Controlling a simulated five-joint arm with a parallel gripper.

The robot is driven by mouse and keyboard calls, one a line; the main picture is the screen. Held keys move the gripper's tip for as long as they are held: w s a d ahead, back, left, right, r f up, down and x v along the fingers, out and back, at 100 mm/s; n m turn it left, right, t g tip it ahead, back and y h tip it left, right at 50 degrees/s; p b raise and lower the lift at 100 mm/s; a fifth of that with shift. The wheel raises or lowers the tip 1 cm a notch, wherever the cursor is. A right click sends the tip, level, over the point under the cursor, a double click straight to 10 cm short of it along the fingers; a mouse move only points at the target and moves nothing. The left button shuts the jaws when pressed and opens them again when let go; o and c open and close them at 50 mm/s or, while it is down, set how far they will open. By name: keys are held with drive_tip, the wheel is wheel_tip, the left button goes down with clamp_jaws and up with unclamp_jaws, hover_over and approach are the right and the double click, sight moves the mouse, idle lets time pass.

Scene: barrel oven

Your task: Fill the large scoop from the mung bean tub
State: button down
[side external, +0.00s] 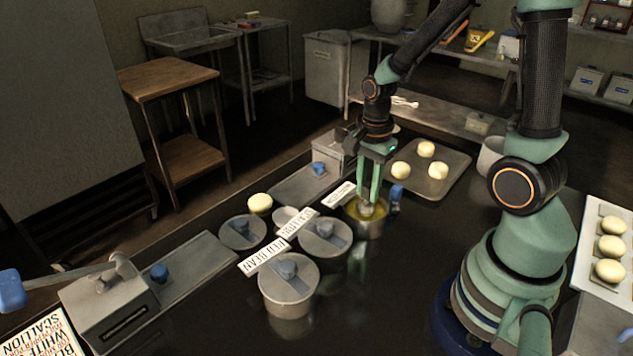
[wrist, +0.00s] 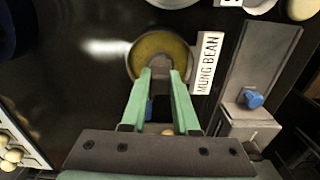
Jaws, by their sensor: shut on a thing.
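The mung bean tub (side external: 363,232) is a round metal pot, open at the top, with yellow-green filling. It also shows in the wrist view (wrist: 134,73), beside a white card reading MUNG BEAN (wrist: 208,64). My gripper (side external: 372,200) points down into the tub's mouth. In the wrist view my gripper (wrist: 160,72) has its green fingers closed on a grey metal piece (wrist: 160,63), which looks like the large scoop. Its lower end is at the filling; how deep it sits and whether it holds any filling cannot be told.
A blue-ended item (side external: 396,194) stands right beside the tub. Lidded pots (side external: 289,291) (side external: 325,240) stand close on the left. A tray (side external: 449,184) with pale buns lies behind. The dark counter in front is clear.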

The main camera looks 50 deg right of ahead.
sight(369, 185)
drive_tip(key=shift+f, duration=0.4)
idle(1.1)
drive_tip(key=shift+r, duration=3.55)
